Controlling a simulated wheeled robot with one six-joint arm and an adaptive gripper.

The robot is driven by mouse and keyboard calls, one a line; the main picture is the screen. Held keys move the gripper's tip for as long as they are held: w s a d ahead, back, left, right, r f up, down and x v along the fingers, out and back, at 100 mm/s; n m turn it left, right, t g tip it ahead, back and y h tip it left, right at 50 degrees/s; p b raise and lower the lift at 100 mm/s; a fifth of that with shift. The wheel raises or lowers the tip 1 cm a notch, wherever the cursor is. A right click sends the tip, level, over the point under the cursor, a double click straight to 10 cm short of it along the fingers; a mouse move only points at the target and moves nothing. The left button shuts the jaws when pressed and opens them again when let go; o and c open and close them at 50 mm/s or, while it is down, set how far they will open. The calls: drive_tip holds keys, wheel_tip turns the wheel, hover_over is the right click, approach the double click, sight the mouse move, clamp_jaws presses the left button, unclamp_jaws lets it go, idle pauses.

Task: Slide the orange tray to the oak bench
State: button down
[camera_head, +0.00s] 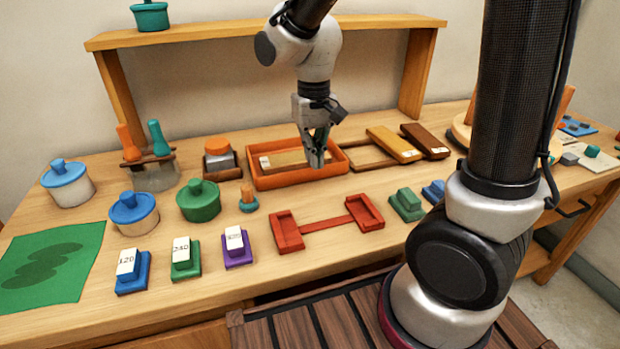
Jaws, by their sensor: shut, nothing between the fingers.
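The orange tray (262,182) is a shallow open box on the light wooden bench (120,215), which I take for the oak bench. A light wooden piece (288,160) with a white label lies in the tray. My gripper (316,163) points down over the right part of the tray, with its fingers shut and empty. Its fingertips overlap the tray's inside and near wall in the picture. I cannot tell whether they touch it. The gripper hides part of the tray's right half.
A brown frame (368,157), a yellow-brown bar (394,145) and a dark brown bar (425,141) lie right of the tray. A red two-ended holder (325,224) is in front. Lidded pots and labelled blocks stand left and front. A wooden shelf (200,38) spans behind.

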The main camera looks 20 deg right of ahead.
sight(290, 146)
drive_tip(key=shift+m, duration=0.4)
wheel_tip(290, 146, down, 10)
drive_tip(key=shift+r, duration=0.1)
drive_tip(key=w, duration=0.2)
drive_tip(key=shift+w, duration=1.1)
drive_tip(key=shift+w+r, duration=0.1)
drive_tip(key=w, duration=1.7)
drive_tip(key=shift+w, duration=0.15)
